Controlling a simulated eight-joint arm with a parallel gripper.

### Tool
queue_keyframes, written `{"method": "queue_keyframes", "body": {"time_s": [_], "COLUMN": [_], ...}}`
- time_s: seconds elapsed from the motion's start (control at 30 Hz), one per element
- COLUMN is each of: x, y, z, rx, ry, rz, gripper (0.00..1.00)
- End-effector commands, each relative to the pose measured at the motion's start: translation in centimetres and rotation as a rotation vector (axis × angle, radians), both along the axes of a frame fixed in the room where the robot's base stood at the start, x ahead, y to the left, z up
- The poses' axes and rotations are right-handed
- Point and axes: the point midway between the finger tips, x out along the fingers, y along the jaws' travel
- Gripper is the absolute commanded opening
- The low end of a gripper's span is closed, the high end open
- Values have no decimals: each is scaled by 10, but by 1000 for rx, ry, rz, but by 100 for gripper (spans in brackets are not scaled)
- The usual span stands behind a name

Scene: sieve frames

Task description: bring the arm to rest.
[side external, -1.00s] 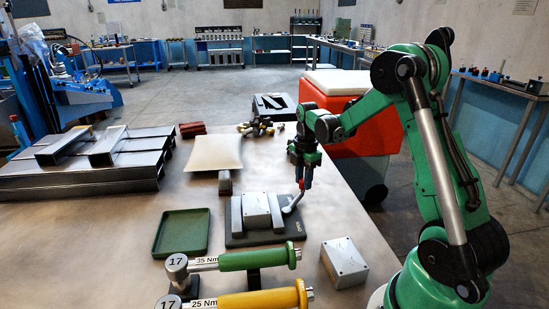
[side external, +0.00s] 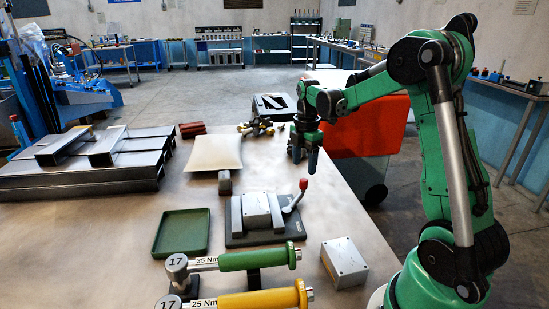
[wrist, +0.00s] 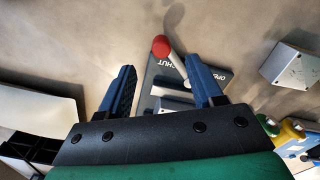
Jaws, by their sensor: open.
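My gripper (side external: 303,157) hangs above the table, behind the clamp fixture in the side view. In the wrist view its two blue fingers (wrist: 163,92) are spread apart with nothing between their tips. The fixture has a dark base plate (side external: 240,238), a grey metal block (side external: 256,210) and a lever with a red knob (side external: 303,184). The lever stands tilted up to the right, clear of my gripper. In the wrist view the red knob (wrist: 161,46) lies beyond the fingertips, and the plate carries the words OPEN and SHUT, the latter partly hidden.
A green tray (side external: 182,232), a grey box (side external: 344,262) and green- and yellow-handled torque wrenches (side external: 252,260) lie near the fixture. A white pad (side external: 214,153) and metal parts (side external: 258,126) are farther back.

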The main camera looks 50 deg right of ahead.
Motion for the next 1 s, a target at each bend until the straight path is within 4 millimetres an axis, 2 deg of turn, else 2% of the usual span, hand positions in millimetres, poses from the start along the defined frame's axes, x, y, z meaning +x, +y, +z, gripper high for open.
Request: {"method": "queue_keyframes", "body": {"time_s": [0.1, 0.37, 0.47, 0.57, 0.73, 0.87, 1.0], "x": [0, 0, 0, 2, -3, -15, -33], "y": [0, 0, 6, 25, 81, 124, 163], "z": [6, 7, 11, 22, 47, 59, 61], "rx": [0, 0, -7, -25, -37, 17, 138], "ry": [0, 0, -11, -52, -201, -331, -449], "rz": [0, 0, -24, -108, -384, -624, -867], "gripper": [59, 59, 59, 59, 59, 59, 59]}}
